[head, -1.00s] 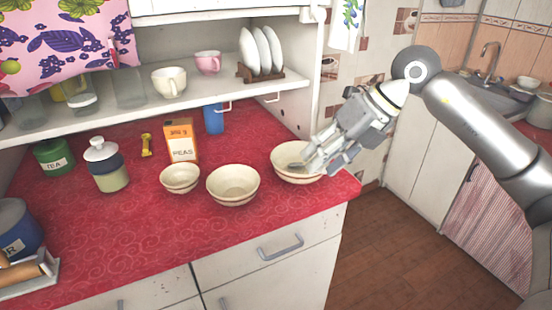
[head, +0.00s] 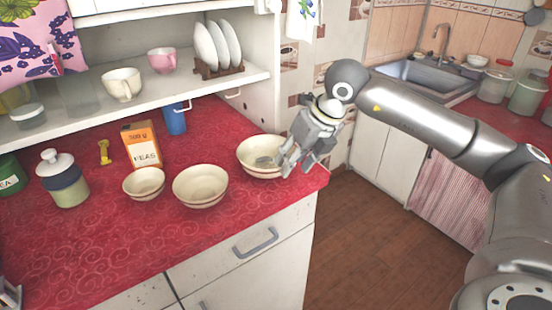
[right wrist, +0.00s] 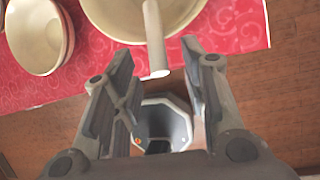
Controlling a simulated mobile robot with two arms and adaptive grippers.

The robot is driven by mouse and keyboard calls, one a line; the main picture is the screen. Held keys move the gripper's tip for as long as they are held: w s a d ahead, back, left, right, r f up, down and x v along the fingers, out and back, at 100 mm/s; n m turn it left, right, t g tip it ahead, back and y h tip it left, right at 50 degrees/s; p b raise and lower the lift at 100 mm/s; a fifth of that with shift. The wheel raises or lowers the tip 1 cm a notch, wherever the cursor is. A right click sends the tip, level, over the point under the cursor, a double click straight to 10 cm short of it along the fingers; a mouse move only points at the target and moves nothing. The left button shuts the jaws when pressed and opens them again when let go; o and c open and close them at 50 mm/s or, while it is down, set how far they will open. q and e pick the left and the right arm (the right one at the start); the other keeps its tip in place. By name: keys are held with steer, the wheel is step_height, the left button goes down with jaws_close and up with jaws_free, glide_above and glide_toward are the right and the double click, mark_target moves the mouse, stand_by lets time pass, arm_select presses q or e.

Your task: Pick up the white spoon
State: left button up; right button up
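The white spoon (right wrist: 154,38) leans in the large cream bowl (head: 250,170) at the counter's right end. In the right wrist view its handle sticks out over the bowl's rim toward me. My right gripper (head: 296,163) is at the right rim of that bowl, fingers pointing down and to the left. In the right wrist view the gripper (right wrist: 158,60) is open, with the handle's end between its fingertips and a gap on each side. In the head view the handle is hidden or too small to make out. My left gripper is not in view.
Two more cream bowls, a middle one (head: 200,187) and a small one (head: 144,184), stand to the left. Behind are a peas box (head: 141,146) and a blue mug (head: 175,120). A shelf (head: 140,98) overhangs the counter's back. The counter's right edge is close below the gripper.

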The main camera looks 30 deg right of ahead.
steer(key=shift+x, duration=0.85)
steer(key=shift+r, duration=0.1)
jaws_close()
